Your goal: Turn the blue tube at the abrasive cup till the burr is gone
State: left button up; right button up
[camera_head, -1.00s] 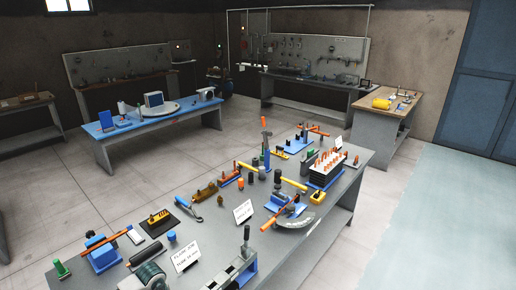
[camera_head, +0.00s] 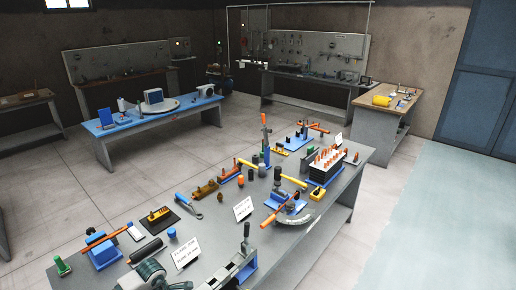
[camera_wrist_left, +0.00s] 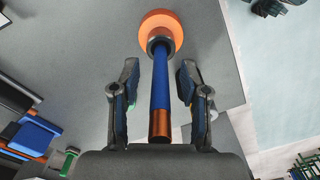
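In the left wrist view a blue tube (camera_wrist_left: 160,80) with a copper-coloured near end stands between the fingers of my left gripper (camera_wrist_left: 160,72). The fingers are apart, with a visible gap on each side of the tube. The tube's far end meets a dark grey collar (camera_wrist_left: 159,40) in front of a round orange disc (camera_wrist_left: 160,20). Whether this disc is the abrasive cup, and whether there is a burr, I cannot tell. In the head view a slim upright blue piece with an orange top (camera_head: 266,134) stands on the bench. I make out no right gripper.
The grey bench (camera_head: 275,240) is crowded with small tools. A blue block with an orange rod (camera_head: 104,253), a white sign (camera_head: 243,208) and a black rack of copper tubes (camera_head: 327,171) stand on it. A blue-topped table (camera_head: 130,122) is behind it at the left.

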pick_arm(q)
jog(key=shift+r, duration=0.15)
jog(key=shift+r+p, duration=2)
jog(key=shift+r, duration=1.45)
jog(key=shift+d+f, duration=0.1)
